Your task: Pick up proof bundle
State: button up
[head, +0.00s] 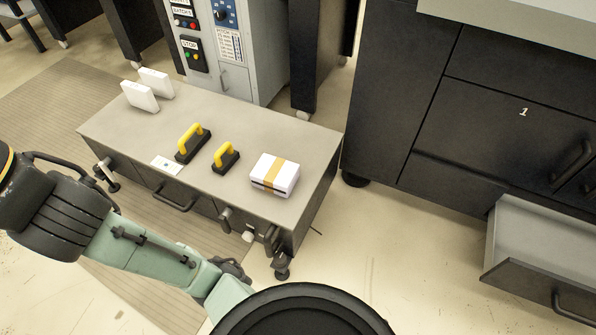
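A white bundle with an orange-yellow band around it (275,174), which looks like the proof bundle, lies on the right end of the low grey table (225,115). My arm reaches in from the left, in front of the table, and runs down toward the bottom of the head view. Its far end passes behind a round black part of my own body. I cannot see my gripper's fingers. Nothing touches the bundle.
Two yellow-handled black tools (193,142) (226,157) stand left of the bundle, near a small white card (167,164). Two white blocks (140,96) (156,82) stand at the table's far left. A control cabinet (225,50) is behind. An open drawer (540,255) juts out at right.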

aim_at(277, 176)
jog(key=u, duration=0.25)
jog(key=i+l+u, duration=0.1)
jog(key=l, duration=0.45)
jog(key=i+l, duration=0.15)
jog(key=l, duration=0.35)
jog(key=i+l+u, duration=0.15)
jog(key=l, duration=0.4)
jog(key=k, duration=0.05)
